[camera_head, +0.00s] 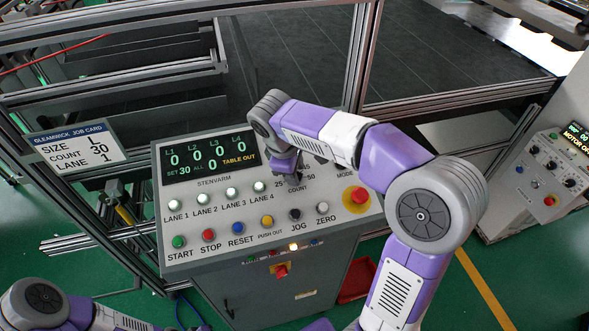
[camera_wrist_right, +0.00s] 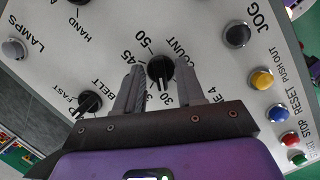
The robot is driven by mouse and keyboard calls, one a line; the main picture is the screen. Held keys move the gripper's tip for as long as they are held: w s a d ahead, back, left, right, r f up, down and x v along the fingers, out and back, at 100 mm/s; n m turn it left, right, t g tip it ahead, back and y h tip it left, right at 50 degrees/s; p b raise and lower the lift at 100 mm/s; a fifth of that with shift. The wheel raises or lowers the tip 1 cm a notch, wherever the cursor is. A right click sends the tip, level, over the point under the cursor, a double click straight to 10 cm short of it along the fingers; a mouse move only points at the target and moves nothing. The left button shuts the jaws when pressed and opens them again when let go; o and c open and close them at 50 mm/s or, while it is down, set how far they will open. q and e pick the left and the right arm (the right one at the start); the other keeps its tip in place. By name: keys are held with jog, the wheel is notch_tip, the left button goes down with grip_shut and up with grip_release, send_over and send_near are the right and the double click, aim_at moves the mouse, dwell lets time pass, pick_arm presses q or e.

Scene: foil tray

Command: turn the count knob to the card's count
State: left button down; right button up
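The job card (camera_head: 77,148) at the left reads size L, count 30, lane 1. The panel display (camera_head: 208,157) reads SET 30, with zeros for the lanes and TABLE OUT. The black count knob (camera_wrist_right: 160,69) sits between my right fingertips in the wrist view, its white mark towards the 30 label. My right gripper (camera_wrist_right: 160,75) is open, with a finger on each side of the knob; small gaps seem to show. In the head view my right gripper (camera_head: 287,165) partly covers the knob area. My left gripper is out of view; only its arm shows at lower left.
The panel has several lane buttons (camera_head: 203,198) and a lower row with START and STOP (camera_head: 208,235). A red emergency button (camera_head: 356,198) on yellow stands right of the count knob. The belt knob (camera_wrist_right: 88,101) is close to one finger. Metal frame rails stand behind.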

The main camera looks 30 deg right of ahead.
jog(key=v, duration=0.7)
jog(key=shift+r, duration=0.3)
